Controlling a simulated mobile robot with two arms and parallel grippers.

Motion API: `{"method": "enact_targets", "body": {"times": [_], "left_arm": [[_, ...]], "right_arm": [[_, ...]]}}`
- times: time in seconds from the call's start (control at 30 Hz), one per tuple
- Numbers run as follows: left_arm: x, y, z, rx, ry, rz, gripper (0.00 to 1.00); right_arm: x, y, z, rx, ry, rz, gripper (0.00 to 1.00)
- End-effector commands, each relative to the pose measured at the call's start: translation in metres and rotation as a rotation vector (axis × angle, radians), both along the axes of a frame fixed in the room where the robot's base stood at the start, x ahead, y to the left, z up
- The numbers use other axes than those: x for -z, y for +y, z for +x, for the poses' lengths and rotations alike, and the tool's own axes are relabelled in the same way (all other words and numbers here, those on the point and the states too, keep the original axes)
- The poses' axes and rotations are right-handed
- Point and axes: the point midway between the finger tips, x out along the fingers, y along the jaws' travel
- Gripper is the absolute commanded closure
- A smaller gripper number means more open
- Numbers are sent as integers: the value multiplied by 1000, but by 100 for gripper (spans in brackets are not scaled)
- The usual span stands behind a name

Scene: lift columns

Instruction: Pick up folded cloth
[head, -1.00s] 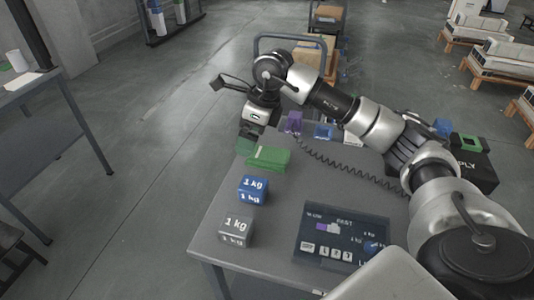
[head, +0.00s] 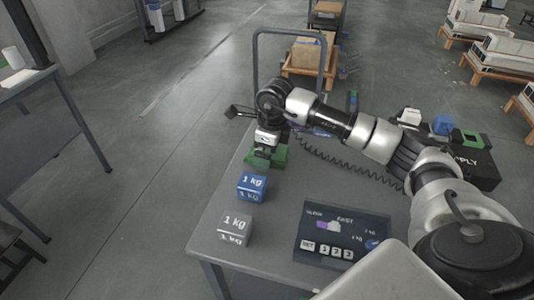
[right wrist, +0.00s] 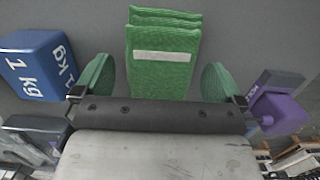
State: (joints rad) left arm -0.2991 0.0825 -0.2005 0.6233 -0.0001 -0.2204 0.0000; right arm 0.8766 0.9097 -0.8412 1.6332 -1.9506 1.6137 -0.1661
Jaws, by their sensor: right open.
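The folded cloth (head: 281,154) is green and lies at the far left part of the grey table, partly hidden by my right gripper (head: 264,160). The right wrist view shows the cloth (right wrist: 163,72) as a layered stack with a pale band across it. My right gripper (right wrist: 158,80) is open, with one green-padded finger on each side of the cloth's near end. Gaps show between the fingers and the cloth. My left gripper is not in view.
A blue 1 kg cube (head: 251,186) and a grey 1 kg cube (head: 235,229) stand along the table's left edge. A dark display panel (head: 342,236) lies right of them. A purple object (right wrist: 280,112) is beside the right finger in the wrist view. A coiled cable crosses the table.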

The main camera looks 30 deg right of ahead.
Motion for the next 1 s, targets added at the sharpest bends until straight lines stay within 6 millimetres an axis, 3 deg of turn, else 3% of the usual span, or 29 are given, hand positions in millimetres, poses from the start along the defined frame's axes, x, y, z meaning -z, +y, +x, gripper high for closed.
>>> {"method": "enact_targets", "body": {"times": [0.27,0.63,1.0], "left_arm": [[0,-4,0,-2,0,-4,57],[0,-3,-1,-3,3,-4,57],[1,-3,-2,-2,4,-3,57]], "right_arm": [[5,1,1,-1,0,1,0],[5,1,1,0,-2,1,51],[-3,1,1,0,-3,1,51]]}}
